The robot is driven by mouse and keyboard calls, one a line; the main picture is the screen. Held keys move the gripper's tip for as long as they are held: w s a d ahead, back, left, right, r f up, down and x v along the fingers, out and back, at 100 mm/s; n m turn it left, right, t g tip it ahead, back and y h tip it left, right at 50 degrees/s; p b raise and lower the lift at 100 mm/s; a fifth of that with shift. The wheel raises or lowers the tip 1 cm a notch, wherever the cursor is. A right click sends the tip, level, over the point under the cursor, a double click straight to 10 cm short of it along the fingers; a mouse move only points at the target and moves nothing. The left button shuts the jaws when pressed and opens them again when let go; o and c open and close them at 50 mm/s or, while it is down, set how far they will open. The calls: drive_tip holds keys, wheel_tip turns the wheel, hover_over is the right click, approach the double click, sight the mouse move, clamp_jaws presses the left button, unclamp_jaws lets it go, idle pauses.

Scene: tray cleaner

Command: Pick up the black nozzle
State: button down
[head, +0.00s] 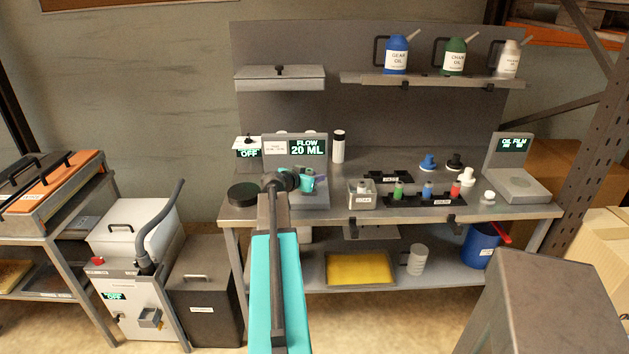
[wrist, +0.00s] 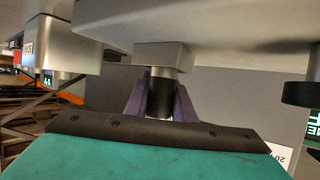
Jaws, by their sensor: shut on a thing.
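A black nozzle (head: 455,162) stands on the bench, between a blue nozzle (head: 428,162) and a white nozzle (head: 468,177). My gripper (head: 312,181) is well to its left, in front of the FLOW 20 ML unit (head: 307,147).
A round black container (head: 243,194) is at the bench's left. The OIL FILM unit (head: 517,182) is at the right. A shelf (head: 430,80) with oil cans hangs above.

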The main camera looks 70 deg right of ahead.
wheel_tip(320, 180, up, 2)
drive_tip(key=shift+r+b, duration=0.1)
drive_tip(key=shift+b, duration=0.25)
drive_tip(key=shift+a+r, duration=0.2)
drive_tip(key=s+a+b, duration=0.3)
drive_tip(key=a+b, duration=0.1)
drive_tip(key=a, duration=0.8)
drive_tip(key=shift+a+r, duration=0.4)
drive_tip(key=shift+r, duration=0.05)
drive_tip(key=shift+b, duration=0.55)
drive_tip(key=a+b, duration=0.1)
drive_tip(key=b, duration=0.3)
drive_tip(key=shift+s, duration=0.15)
drive_tip(key=shift+r+b, duration=0.1)
drive_tip(key=shift+b, duration=0.45)
drive_tip(key=shift+s+a+b, duration=0.1)
drive_tip(key=shift+a+b, duration=0.3)
drive_tip(key=shift+b, duration=0.75)
drive_tip(key=shift+a+r+b, duration=0.2)
drive_tip(key=shift+a+b, duration=0.1)
drive_tip(key=shift+b, duration=0.4)
